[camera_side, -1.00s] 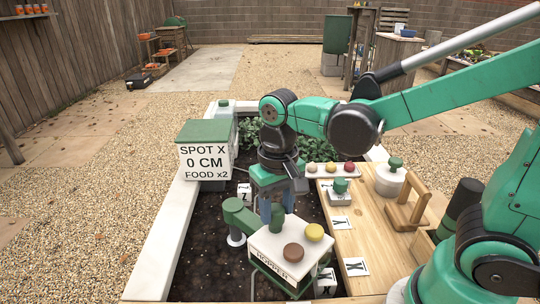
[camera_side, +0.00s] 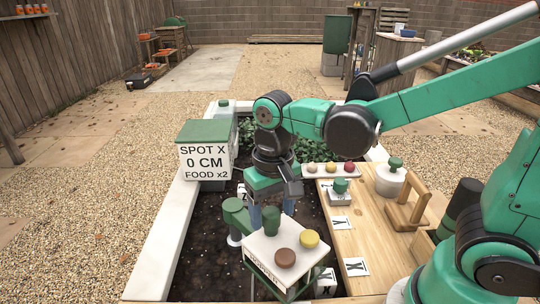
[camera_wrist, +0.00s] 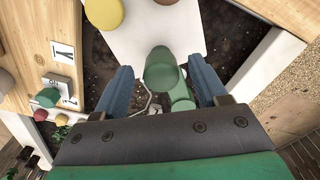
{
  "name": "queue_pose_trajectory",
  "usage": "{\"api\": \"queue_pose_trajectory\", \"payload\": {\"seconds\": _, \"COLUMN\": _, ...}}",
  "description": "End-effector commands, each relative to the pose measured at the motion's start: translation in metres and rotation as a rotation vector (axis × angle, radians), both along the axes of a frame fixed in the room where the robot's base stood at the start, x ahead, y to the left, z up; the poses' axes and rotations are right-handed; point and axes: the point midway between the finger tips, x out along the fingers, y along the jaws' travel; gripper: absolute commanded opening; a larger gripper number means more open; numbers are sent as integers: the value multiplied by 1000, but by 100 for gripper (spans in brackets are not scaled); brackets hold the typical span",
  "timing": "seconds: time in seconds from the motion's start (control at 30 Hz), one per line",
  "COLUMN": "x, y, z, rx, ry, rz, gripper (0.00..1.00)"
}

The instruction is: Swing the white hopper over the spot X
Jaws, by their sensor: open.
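The white hopper (camera_side: 276,247), labelled HOPPER, stands over the soil at the front of the bed, with a green post on top and a green arm (camera_side: 236,217) at its left. My gripper (camera_side: 268,211) is just behind the hopper's green post (camera_side: 271,220). In the wrist view, the open blue fingers (camera_wrist: 160,72) stand on either side of the green post (camera_wrist: 160,70), with gaps showing. A sign (camera_side: 204,161) reads SPOT X, 0 CM, FOOD x2. A card (camera_side: 355,267) on the wood appears to bear an X. A card (camera_side: 325,281) beside the hopper is partly hidden.
The wooden shelf (camera_side: 375,240) at right holds a white jar (camera_side: 390,178), a wooden handle (camera_side: 407,210) and a small green-knobbed block (camera_side: 340,193). Bare soil (camera_side: 206,240) lies left of the hopper.

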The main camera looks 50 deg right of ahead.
Motion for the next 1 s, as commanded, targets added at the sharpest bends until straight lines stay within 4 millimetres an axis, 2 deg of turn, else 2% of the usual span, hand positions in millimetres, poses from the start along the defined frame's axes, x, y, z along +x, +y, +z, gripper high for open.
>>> {"api": "queue_pose_trajectory", "payload": {"seconds": 0.13, "x": 0, "y": 0, "z": 8, "rx": 0, "ry": 0, "rz": 0, "gripper": 66}}
{"api": "queue_pose_trajectory", "payload": {"seconds": 0.7, "x": 0, "y": 0, "z": 67, "rx": 0, "ry": 0, "rz": 0, "gripper": 66}}
{"api": "queue_pose_trajectory", "payload": {"seconds": 1.0, "x": 0, "y": 0, "z": 70, "rx": 0, "ry": 0, "rz": 0, "gripper": 66}}
